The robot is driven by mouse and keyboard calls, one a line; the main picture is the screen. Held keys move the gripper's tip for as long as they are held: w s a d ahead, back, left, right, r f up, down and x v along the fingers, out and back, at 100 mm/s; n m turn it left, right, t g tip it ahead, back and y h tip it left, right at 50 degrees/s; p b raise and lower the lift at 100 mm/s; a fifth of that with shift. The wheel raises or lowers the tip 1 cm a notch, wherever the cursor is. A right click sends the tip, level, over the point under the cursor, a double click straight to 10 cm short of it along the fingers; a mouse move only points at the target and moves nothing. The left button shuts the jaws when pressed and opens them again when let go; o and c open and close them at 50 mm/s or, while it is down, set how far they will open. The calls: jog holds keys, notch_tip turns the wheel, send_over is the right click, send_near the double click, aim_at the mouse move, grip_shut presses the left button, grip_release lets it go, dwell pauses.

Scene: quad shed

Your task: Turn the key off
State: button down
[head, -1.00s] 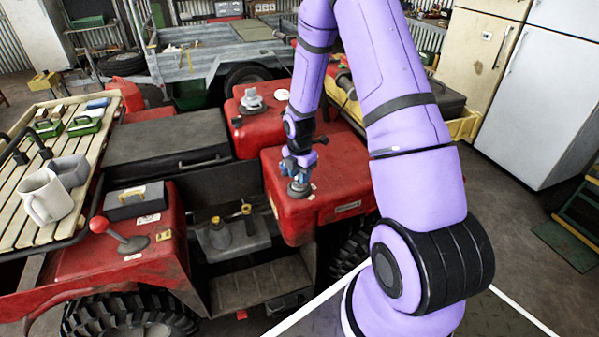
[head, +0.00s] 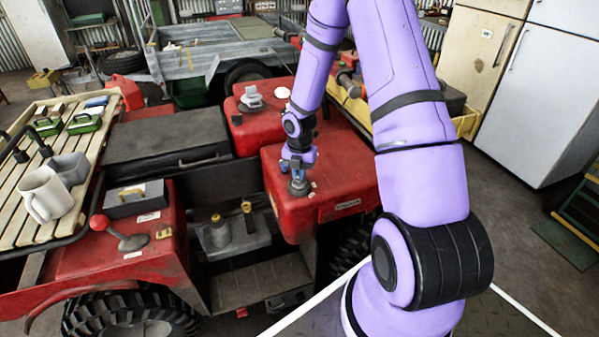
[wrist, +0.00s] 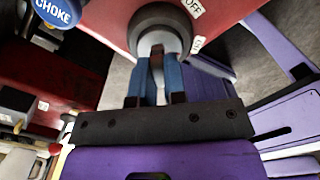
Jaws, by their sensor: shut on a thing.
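The ignition switch (head: 299,188) is a dark round housing on the top left of the red body panel (head: 335,192). In the wrist view the switch (wrist: 148,20) has a grey face, with a white OFF label (wrist: 193,8) and a second, partly hidden label (wrist: 198,44) on the panel beside it. My gripper (head: 298,167) points down at the switch. In the wrist view its blue fingers (wrist: 158,72) are shut on the key (wrist: 157,62), which shows as a narrow piece between them. The fingers hide most of the key, so I cannot tell which label it points to.
A blue CHOKE knob (wrist: 58,10) is close to the switch in the wrist view. A red-knobbed lever (head: 99,224) and a slatted rack (head: 30,180) with a white mug (head: 44,194) are at the left. A fridge (head: 545,95) stands at the right.

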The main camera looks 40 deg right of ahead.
jog(key=n, duration=0.4)
jog(key=shift+n, duration=0.4)
jog(key=n, duration=0.4)
jog(key=shift+n, duration=0.4)
jog(key=c, duration=1.2)
grip_release()
jog(key=shift+r, duration=4)
